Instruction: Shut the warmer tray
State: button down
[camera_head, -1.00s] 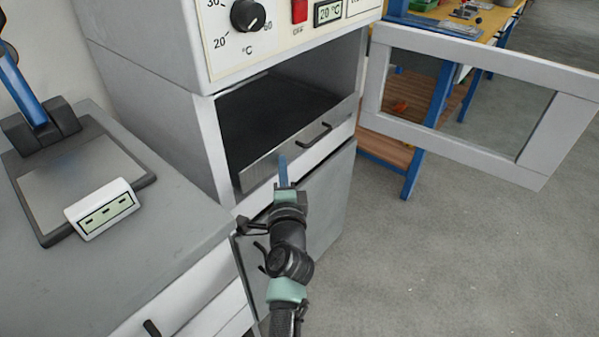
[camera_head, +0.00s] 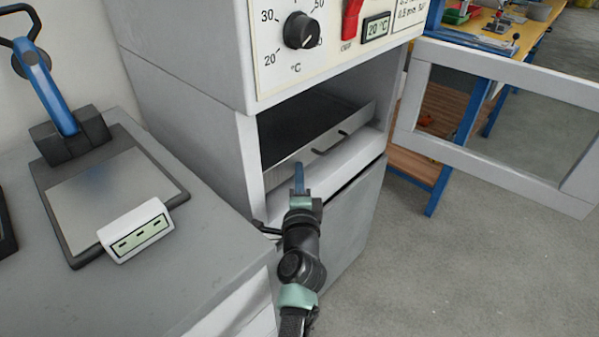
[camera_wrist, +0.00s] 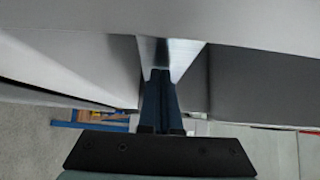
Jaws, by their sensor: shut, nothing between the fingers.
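The warmer tray (camera_head: 285,170) is a dark pan with a grey metal front and a small handle, inside the warmer cabinet (camera_head: 190,110). Its front sits inside the opening, back from the cabinet's front edge. My gripper (camera_head: 299,168) is shut and empty, its blue fingertips at the tray front, left of the handle. They look to be touching it, but I cannot tell for sure. In the wrist view the shut fingers (camera_wrist: 160,78) point at a bright metal strip, probably the tray front.
The cabinet door (camera_head: 500,135), a white frame with a window, stands wide open to the right. A grey counter (camera_head: 215,245) with a hot plate (camera_head: 115,190) and a display box (camera_head: 135,230) is at left. A workbench (camera_head: 540,30) stands behind. The floor at right is clear.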

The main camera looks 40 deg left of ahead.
notch_tip(320, 180, up, 10)
jog(key=p, duration=0.7)
jog(key=shift+a+r, duration=0.15)
